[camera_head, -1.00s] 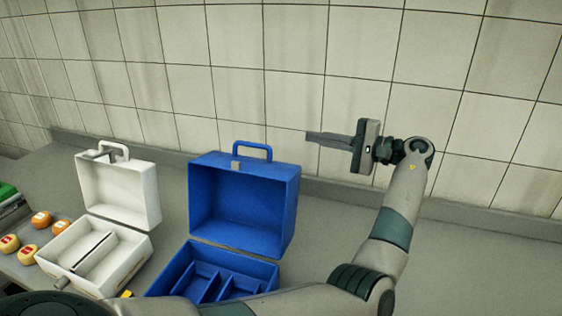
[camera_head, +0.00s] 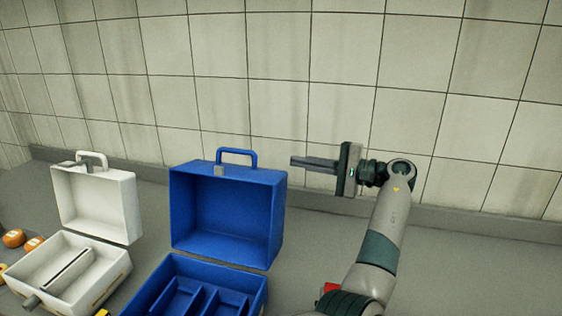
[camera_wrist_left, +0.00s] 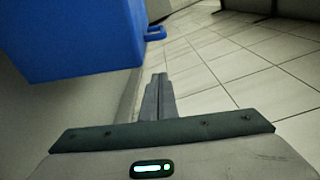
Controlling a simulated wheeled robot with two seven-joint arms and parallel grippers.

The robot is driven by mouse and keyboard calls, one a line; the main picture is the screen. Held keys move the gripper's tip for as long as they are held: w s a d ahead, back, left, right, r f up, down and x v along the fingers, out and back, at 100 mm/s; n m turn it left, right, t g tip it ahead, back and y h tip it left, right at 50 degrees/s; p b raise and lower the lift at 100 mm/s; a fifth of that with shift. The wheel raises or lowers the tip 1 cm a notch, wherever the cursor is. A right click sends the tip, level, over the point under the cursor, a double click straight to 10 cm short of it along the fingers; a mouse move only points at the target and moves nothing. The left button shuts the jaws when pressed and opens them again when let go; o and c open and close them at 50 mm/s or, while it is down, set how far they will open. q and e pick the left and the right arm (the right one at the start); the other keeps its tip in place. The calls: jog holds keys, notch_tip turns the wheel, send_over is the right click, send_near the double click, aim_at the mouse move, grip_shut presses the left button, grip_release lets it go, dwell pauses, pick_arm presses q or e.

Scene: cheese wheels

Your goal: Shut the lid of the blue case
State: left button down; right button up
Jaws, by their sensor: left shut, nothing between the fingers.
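The blue case (camera_head: 181,268) stands on the counter with its lid (camera_head: 226,210) open and upright, hollow side facing me. The lid's blue handle (camera_head: 237,152) is on top. My left gripper (camera_head: 293,161) is shut and empty, just right of the lid's top right corner, its fingers pointing left along the wall. In the left wrist view, the fingers (camera_wrist_left: 157,80) are shut, with the blue lid (camera_wrist_left: 70,40) at upper left and its handle (camera_wrist_left: 155,33) beyond. I see a gap between fingers and lid there. The front of the case's base is cut off by the frame. My right gripper is out of view.
An open white case (camera_head: 122,268) stands left of the blue one. Orange cheese wheels (camera_head: 13,238) lie at the far left. A tiled wall (camera_head: 330,90) rises behind the counter (camera_head: 300,260). A small red thing (camera_head: 330,288) shows beside my forearm, partly hidden.

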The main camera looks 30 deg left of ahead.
pick_arm(q)
jog(key=s+a+p, duration=0.1)
jog(key=a+p, duration=0.1)
jog(key=s+a+p, duration=0.2)
jog(key=a+p, duration=0.1)
jog(key=s+a+p, duration=0.2)
jog(key=shift+a+r, duration=0.4)
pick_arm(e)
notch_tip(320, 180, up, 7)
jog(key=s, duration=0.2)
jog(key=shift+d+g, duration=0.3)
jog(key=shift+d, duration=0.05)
pick_arm(q)
jog(key=shift+a+f, duration=0.1)
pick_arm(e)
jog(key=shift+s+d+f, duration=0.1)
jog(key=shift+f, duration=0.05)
